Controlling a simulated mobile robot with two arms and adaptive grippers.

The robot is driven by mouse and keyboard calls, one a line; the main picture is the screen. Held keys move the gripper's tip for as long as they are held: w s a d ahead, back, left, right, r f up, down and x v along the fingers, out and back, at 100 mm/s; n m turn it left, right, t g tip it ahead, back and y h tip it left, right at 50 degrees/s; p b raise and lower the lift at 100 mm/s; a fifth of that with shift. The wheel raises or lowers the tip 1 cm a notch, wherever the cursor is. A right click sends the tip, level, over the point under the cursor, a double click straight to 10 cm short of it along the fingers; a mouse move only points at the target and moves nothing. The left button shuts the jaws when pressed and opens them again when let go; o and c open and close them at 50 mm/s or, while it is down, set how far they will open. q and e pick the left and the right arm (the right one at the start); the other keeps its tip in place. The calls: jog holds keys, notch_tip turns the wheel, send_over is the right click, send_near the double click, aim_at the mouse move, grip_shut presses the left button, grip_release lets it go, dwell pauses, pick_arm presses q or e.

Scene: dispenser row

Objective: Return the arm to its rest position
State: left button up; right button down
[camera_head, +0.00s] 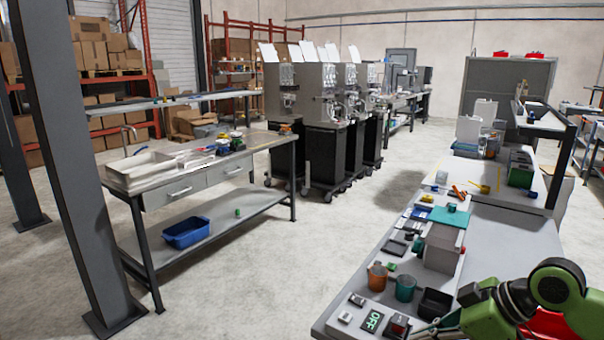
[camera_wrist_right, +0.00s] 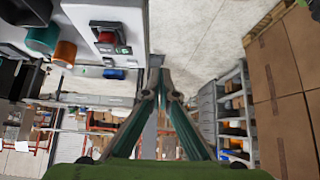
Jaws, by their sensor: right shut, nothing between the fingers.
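My right arm (camera_head: 550,290), green and black, comes in at the lower right of the head view, over the near end of the right workbench (camera_head: 500,235). Its fingertips cannot be made out there. In the wrist view my right gripper (camera_wrist_right: 158,75) is shut, with its fingers meeting and nothing between them. The tips appear over open floor, apart from the bench edge. A red button box (camera_wrist_right: 106,36) is above and left of the tips in that picture. My left gripper is not in view.
A blue tub (camera_head: 186,233) is under the left table (camera_head: 215,150). The aisle floor between is clear.

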jog(key=s+a+f+m+h, duration=0.1)
jog(key=s+a+f, duration=0.4)
jog(key=f, duration=0.4)
jog(key=s+a+f+m+h, duration=0.1)
jog(key=s+a+f, duration=0.45)
jog(key=f, duration=0.35)
jog(key=s+d+f+m+g+h, duration=0.1)
jog(key=s+d+f+m+h, duration=0.2)
jog(key=s, duration=0.4)
jog(key=s+d+f+m+h, duration=0.1)
jog(key=s+d+f+m, duration=0.2)
jog(key=s+d+m, duration=0.3)
jog(key=s+a+f+n+g, duration=0.1)
jog(key=s+f+n, duration=0.15)
jog(key=f, duration=2.35)
jog(key=s+d+f+g, duration=0.1)
jog(key=s+d+f, duration=0.2)
jog(key=s+f, duration=1.2)
jog(key=shift+s+h, duration=0.3)
jog(key=shift+s, duration=0.95)
